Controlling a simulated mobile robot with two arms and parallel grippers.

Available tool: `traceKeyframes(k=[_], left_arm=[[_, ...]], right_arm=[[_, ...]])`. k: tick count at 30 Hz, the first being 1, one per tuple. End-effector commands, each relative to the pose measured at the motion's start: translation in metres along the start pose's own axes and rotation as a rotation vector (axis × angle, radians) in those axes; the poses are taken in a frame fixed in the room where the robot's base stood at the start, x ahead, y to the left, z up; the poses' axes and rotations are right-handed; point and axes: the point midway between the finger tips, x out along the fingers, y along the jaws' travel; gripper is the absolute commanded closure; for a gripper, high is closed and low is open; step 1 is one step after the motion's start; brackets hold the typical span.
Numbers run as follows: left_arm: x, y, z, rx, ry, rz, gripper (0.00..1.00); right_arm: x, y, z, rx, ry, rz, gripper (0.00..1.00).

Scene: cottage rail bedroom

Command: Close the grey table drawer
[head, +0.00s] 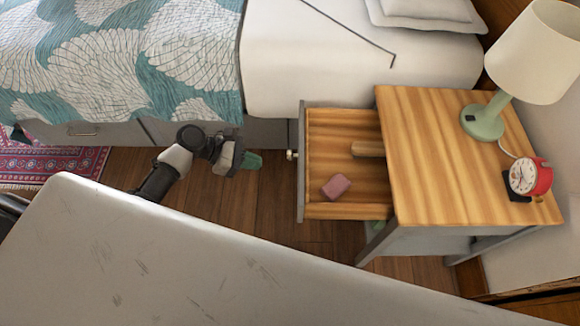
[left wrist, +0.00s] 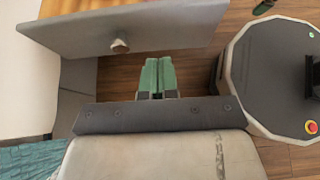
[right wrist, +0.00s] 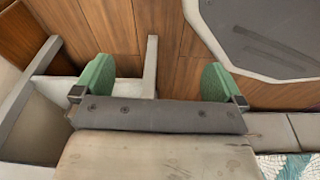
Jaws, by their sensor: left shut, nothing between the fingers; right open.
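The grey table has a wooden top (head: 450,150), and its drawer (head: 345,208) is pulled out to the left. Inside lie a pink block (head: 336,187) and a wooden cylinder-like item (head: 368,149). The drawer's round knob (head: 292,155) is on its grey front, which also shows in the left wrist view (left wrist: 180,28) with the knob (left wrist: 120,45). My left gripper (head: 252,160) is shut and empty, a short way left of the knob and apart from it. Its green fingers (left wrist: 158,76) are together.
A bed (head: 300,60) stands behind the gap where my left arm is. A green lamp (head: 485,122) and a red alarm clock (head: 530,177) stand on the tabletop. Wooden floor (head: 270,215) is clear left of the drawer. A patterned rug (head: 60,167) lies far left.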

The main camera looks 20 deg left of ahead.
Motion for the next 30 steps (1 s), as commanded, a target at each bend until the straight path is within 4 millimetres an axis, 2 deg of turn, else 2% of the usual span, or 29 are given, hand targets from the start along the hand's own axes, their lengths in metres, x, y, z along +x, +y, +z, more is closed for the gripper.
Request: traceKeyframes(k=[1, 6, 8, 12, 18, 30], left_arm=[[0.014, 0.0, -0.001, 0.001, -0.003, -0.002, 1.0], [0.051, 0.0, -0.001, 0.001, -0.003, -0.002, 1.0], [0.062, 0.0, -0.001, 0.002, -0.002, -0.001, 1.0], [0.079, 0.0, 0.012, 0.005, -0.001, 0.0, 1.0], [0.092, 0.0, 0.019, 0.003, 0.001, -0.001, 1.0], [0.094, -0.001, 0.02, 0.003, 0.001, -0.001, 1.0]], right_arm=[[-0.002, 0.001, -0.006, 0.001, 0.007, 0.001, 0.0], [-0.017, 0.002, -0.024, 0.004, 0.019, 0.002, 0.0], [-0.023, 0.002, -0.03, 0.005, 0.023, 0.003, 0.0], [-0.028, 0.002, -0.034, 0.006, 0.024, 0.004, 0.0], [-0.033, 0.003, -0.039, 0.006, 0.028, 0.004, 0.0], [-0.034, 0.003, -0.039, 0.007, 0.028, 0.005, 0.0]])
